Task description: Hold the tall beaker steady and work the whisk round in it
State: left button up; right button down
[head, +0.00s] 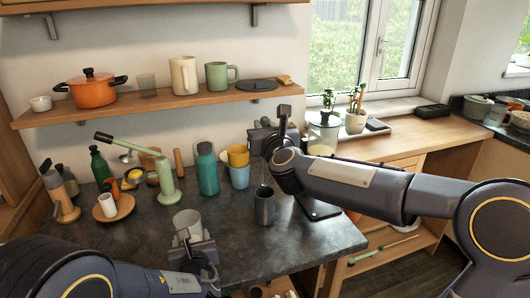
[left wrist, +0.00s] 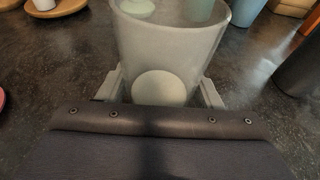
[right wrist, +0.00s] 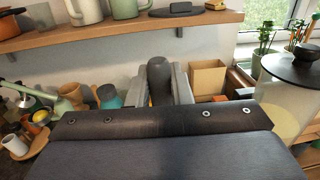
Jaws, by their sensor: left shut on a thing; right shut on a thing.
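A tall translucent grey beaker (head: 187,221) stands upright near the counter's front edge. My left gripper (head: 190,240) is shut on it, with a finger on each side of the beaker (left wrist: 170,45) in the left wrist view. My right gripper (head: 280,138) is shut on the whisk's dark handle (right wrist: 160,78), above the counter and to the right of the beaker. The whisk's thin wires (head: 265,176) hang down at the mouth of a dark metal cup (head: 265,207). I cannot tell whether the wire tips are inside that cup.
A teal bottle (head: 207,170), yellow and blue cups (head: 239,168) and a green lever press (head: 163,178) stand behind the beaker. A wooden plate with a white cup (head: 107,206) is at left. A wall shelf (head: 160,101) runs above. Bare counter lies between beaker and metal cup.

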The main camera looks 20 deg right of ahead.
notch_tip(320, 180, up, 5)
jog(key=shift+r, duration=0.1)
jog(key=shift+a+r, duration=0.15)
jog(key=shift+r, duration=0.2)
jog(key=s+a+n+g+y, duration=0.2)
jog(key=a+n+g+y, duration=0.3)
jog(key=a, duration=0.6)
jog(key=s+a+n+y, duration=0.25)
jog(key=a+y, duration=0.45)
jog(key=a, duration=0.4)
notch_tip(320, 180, down, 17)
jog(key=shift+w, duration=0.35)
